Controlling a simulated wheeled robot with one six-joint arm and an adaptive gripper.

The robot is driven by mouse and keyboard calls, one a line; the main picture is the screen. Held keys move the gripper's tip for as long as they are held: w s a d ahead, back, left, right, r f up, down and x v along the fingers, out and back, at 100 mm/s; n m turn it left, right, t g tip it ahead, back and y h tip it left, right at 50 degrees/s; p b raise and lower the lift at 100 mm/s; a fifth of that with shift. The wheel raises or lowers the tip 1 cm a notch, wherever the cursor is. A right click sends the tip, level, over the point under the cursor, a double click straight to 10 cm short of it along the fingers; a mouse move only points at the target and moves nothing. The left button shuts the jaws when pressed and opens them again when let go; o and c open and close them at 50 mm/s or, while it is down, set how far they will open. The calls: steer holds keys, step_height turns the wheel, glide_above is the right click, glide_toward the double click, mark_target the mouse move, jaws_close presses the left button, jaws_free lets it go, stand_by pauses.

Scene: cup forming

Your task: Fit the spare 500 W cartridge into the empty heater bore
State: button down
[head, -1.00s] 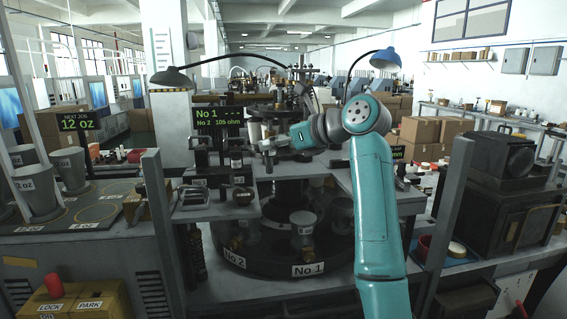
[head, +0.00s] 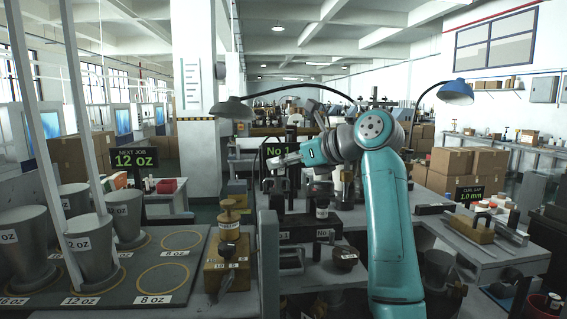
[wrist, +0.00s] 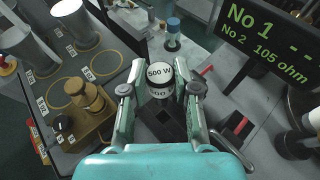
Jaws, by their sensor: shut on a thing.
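My gripper (wrist: 160,90) is shut on the spare cartridge (wrist: 160,72) in the wrist view. In the head view my gripper (head: 284,161) is raised in front of the reading display (head: 269,155); the cartridge is too small to make out there. The display in the wrist view (wrist: 265,40) reads "No 1" with dashes and "No 2 105 ohm". I cannot make out the empty heater bore in either view.
To the left, a grey mat (head: 113,265) holds several grey cups and has ringed "12 oz" and "8 oz" places. A brass weight-like piece (head: 229,219) stands on a brown box beside it. A dark block (head: 308,232) with a "No" label stands below my arm. Boxes stand at right.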

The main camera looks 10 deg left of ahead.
steer(key=shift+d+f, duration=0.1)
steer(key=shift+f, duration=2.75)
steer(key=shift+f, duration=2.65)
steer(key=c, duration=0.8)
jaws_free()
steer(key=shift+d, duration=0.1)
steer(key=v, duration=1.2)
